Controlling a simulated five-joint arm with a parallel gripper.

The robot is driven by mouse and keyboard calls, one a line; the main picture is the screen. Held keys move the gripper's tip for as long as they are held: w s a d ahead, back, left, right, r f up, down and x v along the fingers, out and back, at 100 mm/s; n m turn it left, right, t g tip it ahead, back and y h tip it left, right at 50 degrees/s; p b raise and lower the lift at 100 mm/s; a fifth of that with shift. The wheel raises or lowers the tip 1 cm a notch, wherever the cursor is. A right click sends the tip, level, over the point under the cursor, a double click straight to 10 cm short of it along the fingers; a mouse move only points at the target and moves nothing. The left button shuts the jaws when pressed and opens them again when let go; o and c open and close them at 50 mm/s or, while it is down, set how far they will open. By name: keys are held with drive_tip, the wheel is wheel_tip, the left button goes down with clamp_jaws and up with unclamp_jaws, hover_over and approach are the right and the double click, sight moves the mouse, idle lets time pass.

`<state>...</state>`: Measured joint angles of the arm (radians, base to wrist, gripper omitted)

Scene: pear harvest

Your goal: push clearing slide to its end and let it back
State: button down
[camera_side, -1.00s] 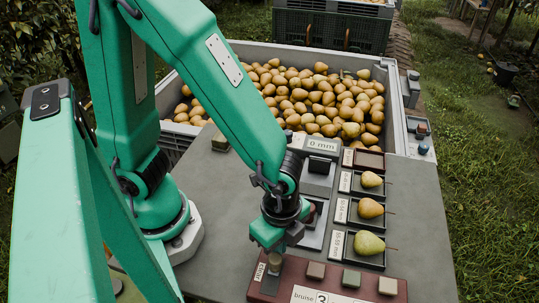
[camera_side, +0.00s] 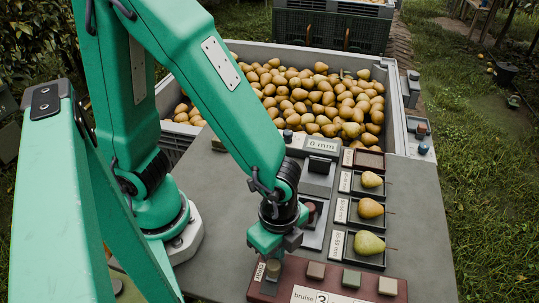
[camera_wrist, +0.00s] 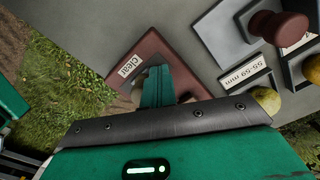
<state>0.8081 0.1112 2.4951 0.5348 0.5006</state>
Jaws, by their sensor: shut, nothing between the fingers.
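The clearing slide's knob (camera_side: 273,267) is a small beige-grey block beside the "Clear" label, at the left end of a dark red panel (camera_side: 262,290). In the side view my gripper (camera_side: 270,249) is low over that end, just above and behind the knob; I cannot tell whether they touch. In the wrist view the green fingers (camera_wrist: 158,88) are shut together and empty over the red panel. A pale bit of the knob (camera_wrist: 137,91) shows at their left; the rest is hidden behind them.
Several square buttons (camera_side: 352,278) and a "bruise 2" display (camera_side: 318,297) sit to the right on the panel. Three pears in dark trays (camera_side: 366,261) stand behind it. A grey gauge with a red knob (camera_side: 312,211) is close behind my gripper. A pear-filled bin (camera_side: 398,118) is farther back.

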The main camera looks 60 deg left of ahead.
drive_tip(key=shift+s+d, duration=0.35)
drive_tip(key=shift+d, duration=0.05)
idle(0.7)
drive_tip(key=shift+w+a, duration=0.25)
idle(0.8)
drive_tip(key=shift+w+a, duration=0.7)
drive_tip(key=shift+a, duration=0.05)
drive_tip(key=shift+w+a, duration=0.75)
drive_tip(key=shift+w, duration=0.1)
drive_tip(key=shift+r, duration=0.15)
idle(0.4)
wheel_tip(320, 180, up, 8)
idle(1.2)
